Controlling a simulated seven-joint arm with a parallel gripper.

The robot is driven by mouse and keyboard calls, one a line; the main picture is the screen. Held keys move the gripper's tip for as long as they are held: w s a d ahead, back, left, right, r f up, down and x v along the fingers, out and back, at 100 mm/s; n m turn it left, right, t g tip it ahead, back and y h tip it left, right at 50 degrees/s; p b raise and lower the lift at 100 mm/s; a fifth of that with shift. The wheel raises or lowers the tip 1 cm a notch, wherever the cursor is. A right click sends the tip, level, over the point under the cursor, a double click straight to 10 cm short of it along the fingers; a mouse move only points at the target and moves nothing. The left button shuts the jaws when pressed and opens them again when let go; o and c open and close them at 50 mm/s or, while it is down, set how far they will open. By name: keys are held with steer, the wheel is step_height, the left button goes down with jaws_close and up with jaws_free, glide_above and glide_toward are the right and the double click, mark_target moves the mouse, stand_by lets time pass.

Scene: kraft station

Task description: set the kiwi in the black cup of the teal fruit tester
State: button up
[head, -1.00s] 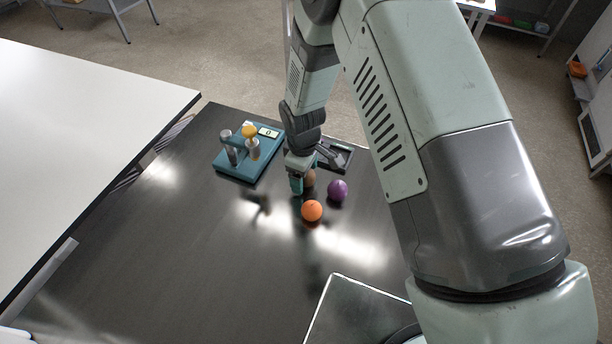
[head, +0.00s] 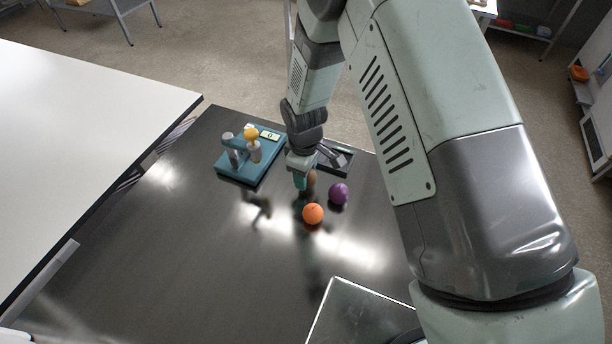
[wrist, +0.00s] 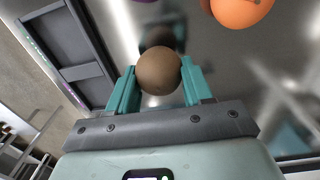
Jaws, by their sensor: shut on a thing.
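The kiwi (wrist: 158,71) is a brown, egg-like fruit between the two teal fingers of my gripper (wrist: 158,78) in the wrist view. My gripper is shut on it. In the head view my gripper (head: 304,181) points down over the dark table, and the kiwi (head: 311,178) shows partly behind a finger. The teal fruit tester (head: 237,172) stands to the left of my gripper, with a grey post, a yellow-orange knob and a small display. I cannot make out its black cup.
An orange fruit (head: 312,214) and a purple fruit (head: 338,194) lie close to my gripper on the dark table (head: 180,240). A black tray (head: 345,158) with compartments lies behind. A white table (head: 90,110) adjoins at left.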

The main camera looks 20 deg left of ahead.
steer(key=shift+m, duration=0.3)
steer(key=r, duration=0.6)
steer(key=w+d+r, duration=0.1)
steer(key=r, duration=0.2)
steer(key=shift+r, duration=0.2)
steer(key=w+d+r+m, duration=0.4)
steer(key=d+r+m, duration=0.3)
steer(key=d+r, duration=0.4)
steer(key=w+d+r+m, duration=0.3)
steer(key=d+r+m, duration=0.5)
steer(key=d, duration=0.5)
steer(key=w+a+f+n, duration=0.2)
steer(key=a+f+n, duration=0.15)
steer(key=a, duration=0.65)
steer(key=w+a+f+n, duration=0.3)
steer(key=a+n, duration=0.2)
steer(key=a, duration=0.6)
steer(key=shift+s+a+f+n, duration=1.2)
steer(key=shift+s+a+f, duration=0.45)
steer(key=shift+a+f, duration=1.8)
steer(key=shift+s+a+f+n, duration=1.4)
steer(key=shift+a+f, duration=1.4)
steer(key=shift+a, duration=1.3)
steer(key=shift+s+a+f+n, duration=0.95)
steer(key=shift+s+a+f, duration=0.95)
steer(key=shift+a+f, duration=1.55)
steer(key=shift+a+f, duration=0.3)
steer(key=shift+f, duration=0.1)
